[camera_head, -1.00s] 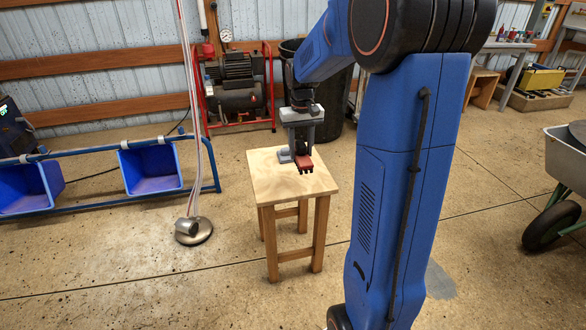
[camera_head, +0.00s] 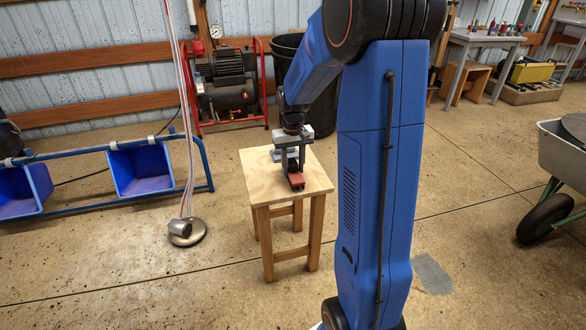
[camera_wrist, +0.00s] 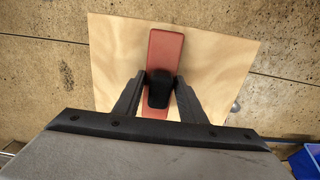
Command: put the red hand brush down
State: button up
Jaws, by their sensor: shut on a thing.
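The red hand brush (camera_wrist: 165,52) is between the fingers of my gripper (camera_wrist: 160,90) in the wrist view, gripped at its black middle part. In the head view the brush (camera_head: 296,181) sits at or just above the top of a small wooden stool (camera_head: 262,184), near its middle; I cannot tell whether it touches. The stool top (camera_wrist: 225,65) fills the ground behind the brush in the wrist view. My gripper (camera_head: 291,165) points down over the stool, shut on the brush.
Blue bins (camera_head: 142,170) hang on a rail at the left. A red-framed compressor (camera_head: 228,85) and a black barrel (camera_head: 322,110) are behind. A wheelbarrow (camera_head: 560,160) is at the right.

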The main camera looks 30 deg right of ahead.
aim_at(293, 161)
jog(key=shift+f, duration=0.3)
jog(key=shift+f, duration=0.15)
jog(key=o, duration=1.1)
notch_tip(293, 161, up, 11)
jog(key=shift+r, duration=0.1)
jog(key=shift+a+r, duration=0.1)
jog(key=shift+r, duration=0.45)
jog(key=s+a+r+n+t, duration=0.1)
jog(key=s+a, duration=0.4)
jog(key=s, duration=0.5)
jog(key=s+a+n+t, duration=0.1)
jog(key=s+a, duration=0.4)
jog(key=s, duration=0.5)
jog(key=s+a+r+n+t, duration=0.1)
jog(key=s+a, duration=0.4)
jog(key=s, duration=0.5)
jog(key=shift+a+r+t, duration=0.3)
jog(key=shift+t, duration=0.6)
